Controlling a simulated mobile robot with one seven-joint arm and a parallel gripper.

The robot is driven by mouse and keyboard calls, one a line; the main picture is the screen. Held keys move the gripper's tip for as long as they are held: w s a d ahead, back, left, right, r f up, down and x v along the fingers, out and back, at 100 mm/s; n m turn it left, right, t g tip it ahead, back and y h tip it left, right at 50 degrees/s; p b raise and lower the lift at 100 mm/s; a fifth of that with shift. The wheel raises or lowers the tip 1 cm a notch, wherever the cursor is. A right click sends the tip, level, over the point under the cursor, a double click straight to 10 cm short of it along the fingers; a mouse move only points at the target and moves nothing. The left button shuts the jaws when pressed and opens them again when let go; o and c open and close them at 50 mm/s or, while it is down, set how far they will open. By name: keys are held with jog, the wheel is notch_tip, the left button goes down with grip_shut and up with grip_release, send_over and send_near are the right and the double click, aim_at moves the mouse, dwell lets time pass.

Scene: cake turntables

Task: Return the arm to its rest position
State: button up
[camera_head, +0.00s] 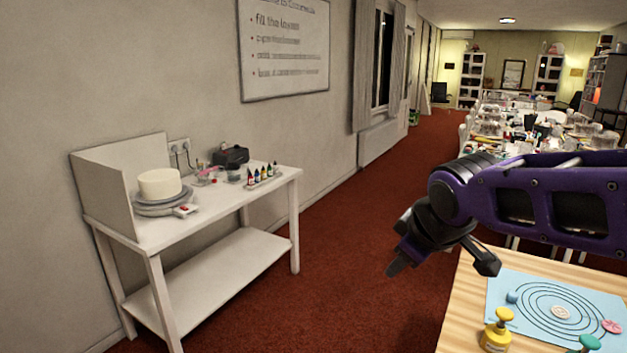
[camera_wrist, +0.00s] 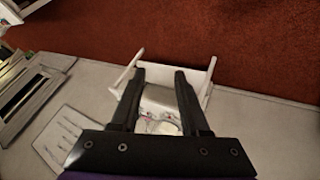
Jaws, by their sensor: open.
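My arm (camera_head: 555,205) is purple and reaches in from the right in the head view. My gripper (camera_head: 440,270) hangs at its end, fingers spread and pointing down, with nothing between them. It is over the red floor, left of the wooden table in the picture. In the wrist view my gripper (camera_wrist: 158,75) shows two dark parallel fingers, apart and empty. Beyond them the white side table (camera_wrist: 205,75) and the wall show, tilted in the picture.
A white side table (camera_head: 225,210) at left bears a cake (camera_head: 160,183) on a turntable (camera_head: 150,208) and several small bottles (camera_head: 262,174). Open red carpet (camera_head: 340,250) lies between.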

jog(key=s+a+f+m+g, duration=0.1)
jog(key=s+m, duration=0.7)
jog(key=s, duration=0.9)
jog(key=shift+a+f+m+g+h, duration=0.2)
jog(key=shift+f+m+g+h, duration=0.2)
jog(key=shift+f, duration=0.35)
